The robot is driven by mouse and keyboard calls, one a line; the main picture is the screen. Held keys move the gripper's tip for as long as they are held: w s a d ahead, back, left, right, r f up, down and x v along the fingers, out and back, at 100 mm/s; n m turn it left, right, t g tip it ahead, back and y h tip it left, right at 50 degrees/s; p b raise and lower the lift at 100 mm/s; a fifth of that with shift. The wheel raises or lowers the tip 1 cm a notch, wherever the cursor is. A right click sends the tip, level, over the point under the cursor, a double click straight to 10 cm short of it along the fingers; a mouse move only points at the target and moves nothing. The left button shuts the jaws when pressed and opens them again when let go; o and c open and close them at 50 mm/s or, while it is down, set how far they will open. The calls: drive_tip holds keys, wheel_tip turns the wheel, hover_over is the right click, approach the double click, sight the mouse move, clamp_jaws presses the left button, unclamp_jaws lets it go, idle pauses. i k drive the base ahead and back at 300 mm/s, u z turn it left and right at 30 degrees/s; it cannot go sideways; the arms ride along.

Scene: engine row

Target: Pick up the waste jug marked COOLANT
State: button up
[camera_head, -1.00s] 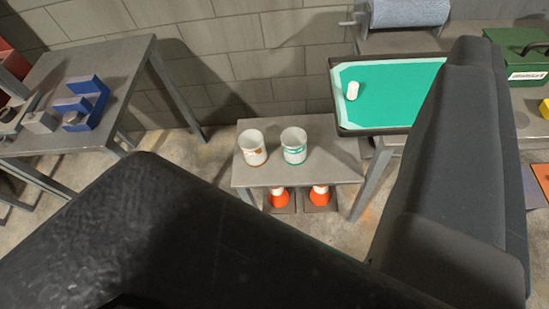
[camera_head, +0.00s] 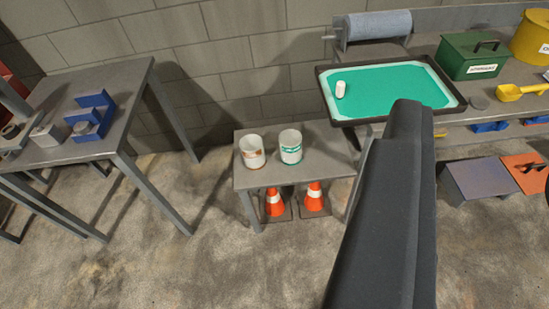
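Two open white jugs stand upright side by side on a small grey table (camera_head: 245,180), a little apart. The left jug (camera_head: 252,152) has an orange-brown marking and the right jug (camera_head: 290,147) has a green one. Their lettering is too small to read, so I cannot tell which one says COOLANT. A dark grey part of my arm rises at the lower right, in front of the small table's right side. My gripper's fingers do not show, and nothing is seen touching the jugs.
Two orange cones (camera_head: 313,197) stand under the small table. A black-rimmed green tray (camera_head: 385,92) with a white cylinder (camera_head: 340,89) is behind right. A green box (camera_head: 472,56) and yellow scoop (camera_head: 521,92) lie farther right. A left table (camera_head: 130,98) holds blue blocks. Floor in front is clear.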

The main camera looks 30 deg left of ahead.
sight(290, 140)
drive_tip(key=z, duration=0.15)
drive_tip(key=i, duration=0.95)
drive_tip(key=u, duration=0.05)
